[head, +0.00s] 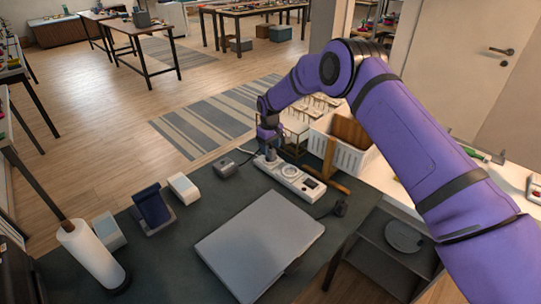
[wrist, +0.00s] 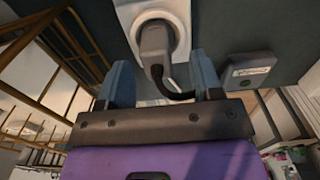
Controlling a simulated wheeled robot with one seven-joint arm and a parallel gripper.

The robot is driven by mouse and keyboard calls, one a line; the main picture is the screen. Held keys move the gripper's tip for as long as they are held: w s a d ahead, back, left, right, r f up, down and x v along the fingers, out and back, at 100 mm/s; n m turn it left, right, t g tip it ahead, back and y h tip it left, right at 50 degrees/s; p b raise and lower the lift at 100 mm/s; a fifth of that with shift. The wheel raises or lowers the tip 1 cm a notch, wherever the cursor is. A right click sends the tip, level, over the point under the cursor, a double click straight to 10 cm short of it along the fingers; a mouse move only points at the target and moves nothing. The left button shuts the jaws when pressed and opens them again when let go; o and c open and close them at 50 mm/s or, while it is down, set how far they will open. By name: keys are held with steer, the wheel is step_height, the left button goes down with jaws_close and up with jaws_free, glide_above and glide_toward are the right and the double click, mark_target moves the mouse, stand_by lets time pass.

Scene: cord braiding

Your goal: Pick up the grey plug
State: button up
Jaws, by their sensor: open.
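The grey plug (wrist: 155,38) sits in a round socket of the white power strip (wrist: 180,8) in the wrist view, with its dark cord curving off below it. In the head view the power strip (head: 291,178) lies near the far edge of the dark table, and the plug (head: 271,154) shows small at its far end. My gripper (wrist: 161,68) is open and empty. Its two blue fingers stand apart to the left and right of the plug, and gaps show on both sides. In the head view my gripper (head: 270,143) is right above the far end of the strip, partly hiding the plug.
A small grey box (head: 224,167) sits left of the strip, and a closed grey laptop (head: 260,243) lies in front. A dark plug (head: 340,208) lies right of the strip. A white crate (head: 340,150) stands close behind. White and blue devices and a paper roll (head: 90,255) are at left.

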mark_target(270, 148)
step_height(270, 148, down, 4)
steer(key=shift+d+r, duration=0.1)
steer(key=shift+r, duration=0.1)
steer(key=shift+c, duration=0.4)
steer(key=c, duration=0.9)
